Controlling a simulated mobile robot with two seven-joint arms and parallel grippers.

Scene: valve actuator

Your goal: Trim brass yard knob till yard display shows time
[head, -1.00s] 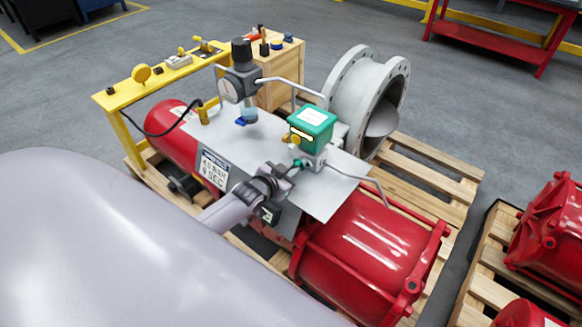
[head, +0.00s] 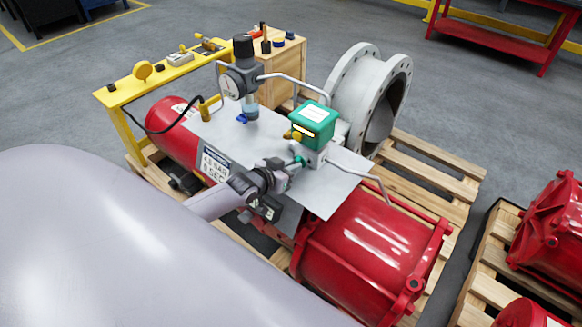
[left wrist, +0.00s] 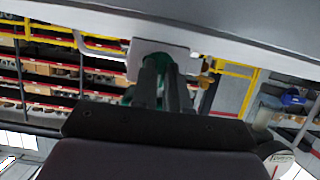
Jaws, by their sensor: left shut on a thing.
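The green box (head: 314,118) with a white label on top and a small lit strip (head: 311,127) on its front stands on the grey plate. I cannot read the strip. A brass knob (head: 291,135) sticks out at the box's left side. My left gripper (head: 296,164) is shut on a small green knob (head: 300,160) below the box, low on the grey block. The left wrist view shows the green knob (left wrist: 160,62) between my fingers, partly hidden by them. The brass knob is apart from my fingers. My right gripper is in neither view.
A regulator with a round gauge (head: 231,86) and bent pipes stands left of the box. A sign (head: 214,165) reading 4.5 BAR 9 SEC is on the plate's edge. A yellow bench (head: 160,77) is behind left. Red cylinders (head: 370,240) lie in front on pallets.

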